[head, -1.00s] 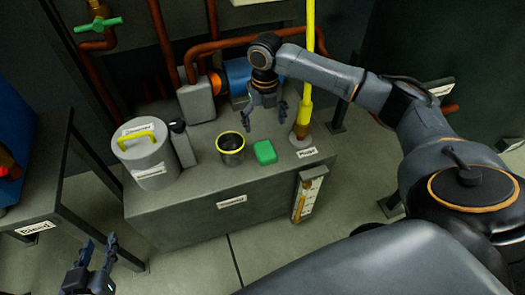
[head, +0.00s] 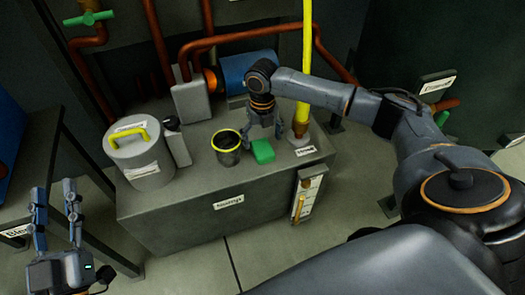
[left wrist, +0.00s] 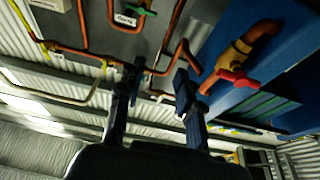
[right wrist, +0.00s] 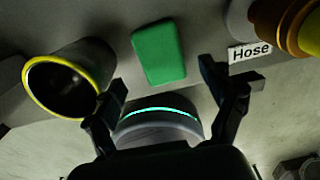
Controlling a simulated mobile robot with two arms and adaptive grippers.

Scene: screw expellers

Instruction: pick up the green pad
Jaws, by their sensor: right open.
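The green pad (head: 262,151) lies on top of the grey cabinet, just right of the yellow-rimmed cup. My right gripper (head: 263,135) hangs over the cabinet just behind the pad in the head view, its fingers apart and empty. In the right wrist view the pad (right wrist: 159,53) shows whole, ahead of the spread fingertips (right wrist: 165,88) and not between them. My left gripper (head: 54,192) is at the lower left, away from the cabinet, fingers pointing up, apart and empty. In the left wrist view its fingers (left wrist: 159,75) also stand apart.
The dark cup (head: 227,156) stands left of the pad; its yellow rim shows in the right wrist view (right wrist: 38,62). A yellow pole (head: 306,60) rises right of the pad, by a "Hose" label (right wrist: 249,52). A lidded canister (head: 140,160) stands left. Pipes and a blue cylinder (head: 247,70) lie behind.

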